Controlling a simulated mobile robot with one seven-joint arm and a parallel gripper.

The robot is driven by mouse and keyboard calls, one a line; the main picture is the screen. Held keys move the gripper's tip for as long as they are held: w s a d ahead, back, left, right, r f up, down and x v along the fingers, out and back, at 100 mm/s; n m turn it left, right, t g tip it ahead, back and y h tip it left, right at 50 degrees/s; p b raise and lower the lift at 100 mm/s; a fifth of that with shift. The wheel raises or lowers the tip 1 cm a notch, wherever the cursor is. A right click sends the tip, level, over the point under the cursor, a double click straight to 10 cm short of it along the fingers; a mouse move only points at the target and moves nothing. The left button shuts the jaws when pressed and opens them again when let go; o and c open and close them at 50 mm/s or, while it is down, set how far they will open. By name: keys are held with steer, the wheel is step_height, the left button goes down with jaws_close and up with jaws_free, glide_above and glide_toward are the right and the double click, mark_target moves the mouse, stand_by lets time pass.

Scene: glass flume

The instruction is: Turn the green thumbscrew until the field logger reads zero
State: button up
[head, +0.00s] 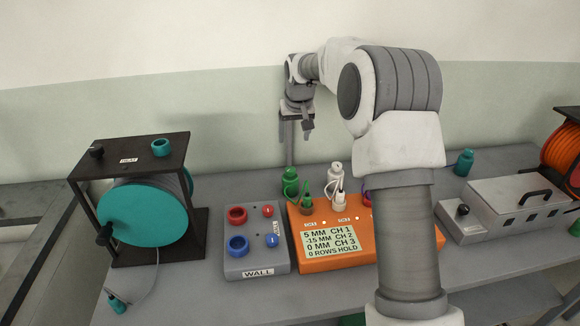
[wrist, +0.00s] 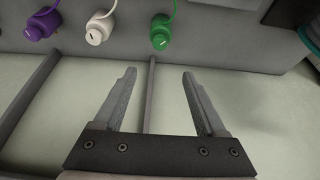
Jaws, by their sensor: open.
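The field logger (head: 293,250) is an orange box on the bench. Its display (head: 343,241) reads 5 MM CH 1, -15 MM CH 2, 0 MM CH 3 and 0 ROWS HOLD. The green thumbscrew (head: 290,182) stands behind the logger's left end, and what looks like the same green piece shows in the wrist view (wrist: 160,36). My gripper (head: 308,130) is above and behind it, near the wall. In the wrist view my gripper (wrist: 160,78) is open and empty, with the green piece beyond the fingertips and apart from them.
A white piece (head: 336,172) stands right of the green one, and a purple one (wrist: 40,24) is mostly hidden behind my arm in the head view. A grey WALL box (head: 257,262), a teal reel (head: 146,212) and a grey metal case (head: 515,200) stand on the bench.

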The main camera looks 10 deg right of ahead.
mark_target(290, 169)
steer(key=x, duration=1.7)
steer(key=shift+f, duration=0.2)
jaws_close()
